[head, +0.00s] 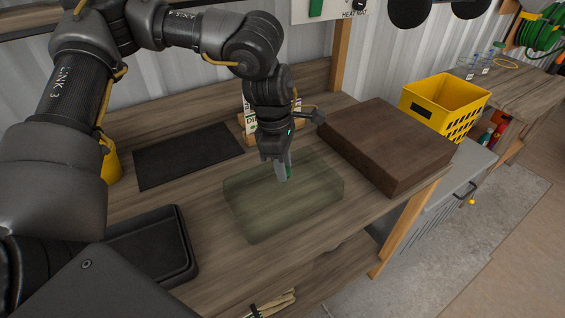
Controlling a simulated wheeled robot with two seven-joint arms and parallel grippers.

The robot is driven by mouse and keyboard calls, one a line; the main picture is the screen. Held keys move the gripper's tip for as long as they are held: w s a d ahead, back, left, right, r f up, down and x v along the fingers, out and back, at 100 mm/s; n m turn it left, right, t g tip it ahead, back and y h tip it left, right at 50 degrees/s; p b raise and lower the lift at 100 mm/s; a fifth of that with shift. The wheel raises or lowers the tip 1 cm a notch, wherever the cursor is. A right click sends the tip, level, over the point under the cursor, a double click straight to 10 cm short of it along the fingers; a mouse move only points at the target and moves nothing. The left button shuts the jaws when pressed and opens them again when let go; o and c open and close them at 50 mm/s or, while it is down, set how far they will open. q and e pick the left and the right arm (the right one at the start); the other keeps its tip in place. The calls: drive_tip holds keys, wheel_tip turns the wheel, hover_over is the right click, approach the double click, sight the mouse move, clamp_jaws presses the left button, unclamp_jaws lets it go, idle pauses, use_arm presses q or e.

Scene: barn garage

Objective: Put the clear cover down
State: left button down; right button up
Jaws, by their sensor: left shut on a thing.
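The clear cover (290,208) is a see-through greenish box shape over the wooden workbench, near its front edge. My left gripper (283,172) points down at the top middle of the cover and is shut on it. I cannot tell whether the cover's lower rim touches the bench. The fingertips are partly seen against the cover's top. My right gripper is not in the picture.
A brown block (388,142) stands just right of the cover. A dark mat (187,155) lies behind left, and a black tray (153,249) is at the front left. A small wooden rack (247,127) stands behind my gripper. A yellow crate (445,102) is farther right.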

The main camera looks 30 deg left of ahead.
sight(276, 178)
use_arm(q)
drive_tip(key=c, duration=1.1)
unclamp_jaws()
drive_tip(key=r, duration=0.4)
drive_tip(key=a+r, duration=0.1)
drive_tip(key=r, duration=0.7)
drive_tip(key=shift+s+a, duration=0.2)
drive_tip(key=shift+a, duration=0.15)
